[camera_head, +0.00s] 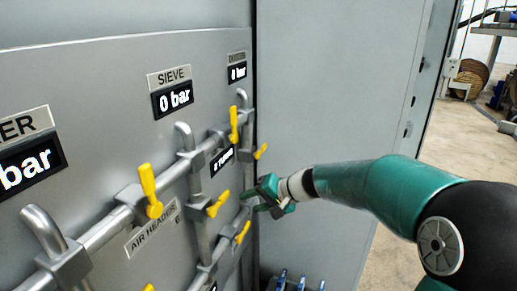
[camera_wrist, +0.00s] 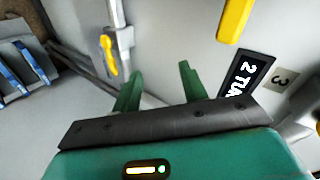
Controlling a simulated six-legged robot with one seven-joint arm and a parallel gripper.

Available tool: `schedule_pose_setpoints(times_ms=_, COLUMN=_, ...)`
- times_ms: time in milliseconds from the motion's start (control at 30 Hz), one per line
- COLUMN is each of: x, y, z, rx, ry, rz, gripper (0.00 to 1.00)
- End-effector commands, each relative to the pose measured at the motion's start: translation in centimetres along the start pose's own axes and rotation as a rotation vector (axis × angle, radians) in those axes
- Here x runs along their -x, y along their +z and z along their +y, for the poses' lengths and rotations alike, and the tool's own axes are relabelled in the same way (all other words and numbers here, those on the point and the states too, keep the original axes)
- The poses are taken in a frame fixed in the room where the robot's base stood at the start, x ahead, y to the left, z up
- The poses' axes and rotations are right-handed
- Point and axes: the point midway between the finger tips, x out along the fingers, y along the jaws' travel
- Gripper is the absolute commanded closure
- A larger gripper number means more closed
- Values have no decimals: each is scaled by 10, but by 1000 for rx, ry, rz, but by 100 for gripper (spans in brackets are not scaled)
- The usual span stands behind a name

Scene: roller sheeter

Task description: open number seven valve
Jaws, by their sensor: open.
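Several yellow valve handles sit on grey pipes on the panel. In the head view I see a large one (camera_head: 150,190) at left centre, an upper one (camera_head: 234,123), a small one (camera_head: 260,152), a lower middle one (camera_head: 217,204) and another low one (camera_head: 242,232). I cannot read a seven on any of them. My gripper (camera_head: 252,200) is open and empty, close to the pipes at the panel's right edge. In the wrist view its green fingers (camera_wrist: 160,82) are apart, with one yellow handle (camera_wrist: 108,54) beyond the left finger and another (camera_wrist: 234,18) at upper right.
A grey cabinet wall (camera_head: 330,90) stands right of the pipes. Blue-topped items (camera_head: 300,283) are below the gripper. Open floor lies at right.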

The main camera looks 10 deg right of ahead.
Motion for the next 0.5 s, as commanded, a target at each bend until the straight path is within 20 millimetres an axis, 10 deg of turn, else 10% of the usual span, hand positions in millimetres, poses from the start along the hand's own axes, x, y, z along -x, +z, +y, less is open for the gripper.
schedule_pose_setpoints(times_ms=300, x=29, y=-133, z=31, rx=-274, ry=-400, rz=248, gripper=57)
schedule_pose_setpoints(times_ms=500, x=60, y=-182, z=50, rx=-370, ry=-543, rz=368, gripper=57)
